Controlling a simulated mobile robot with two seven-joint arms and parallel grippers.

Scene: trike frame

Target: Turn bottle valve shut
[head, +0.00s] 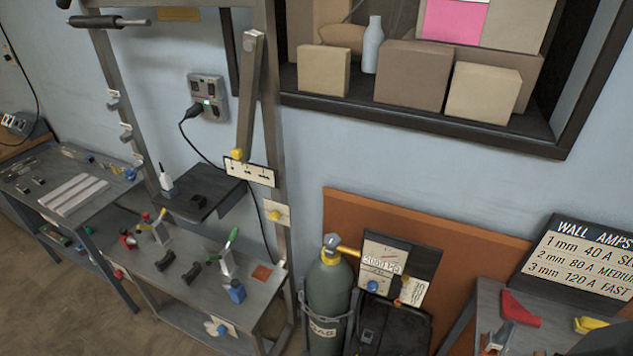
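A grey-green gas bottle (328,283) stands upright against the wall, right of the centre bench, with a metal band or chain around its body. Its valve (331,243) sits on top, small and light-coloured with some yellow. A yellow fitting (348,251) runs from beside the valve toward a panel with a gauge card (381,264). Whether the valve is open or shut cannot be told at this size. Neither of my grippers shows in the head view, and nothing is seen touching the bottle or valve.
A metal bench (205,270) with clamps and small bottles stands left of the gas bottle. A dark machine (392,328) stands close on its right. A right-hand table (487,303) holds coloured tools below a wall amps sign (585,262). An upright post (277,130) rises behind the bench.

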